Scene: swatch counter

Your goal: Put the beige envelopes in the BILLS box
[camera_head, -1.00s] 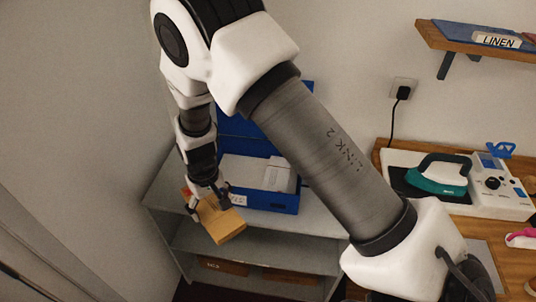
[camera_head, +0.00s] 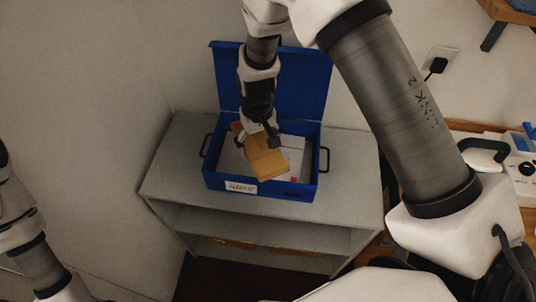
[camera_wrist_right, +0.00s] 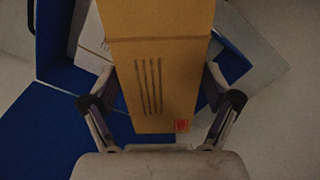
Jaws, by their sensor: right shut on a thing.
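A beige envelope (camera_head: 268,166), thick and box-like, is held in my right gripper (camera_head: 258,138). The right wrist view shows the envelope (camera_wrist_right: 155,75) between the two fingers, with dark address lines and a red stamp. The open blue box (camera_head: 213,181) stands on the grey shelf unit with its lid raised at the back. Its white front label is too blurred to read surely. The envelope is tilted over the box opening; whether it touches the contents is unclear. My left arm shows at the lower left, but its gripper is out of frame.
White envelopes (camera_head: 294,152) lie inside the box. The grey shelf top (camera_head: 345,160) is clear to either side of the box. A wall stands close on the left. The wooden counter with the iron (camera_head: 484,154) is on the right, near my right arm.

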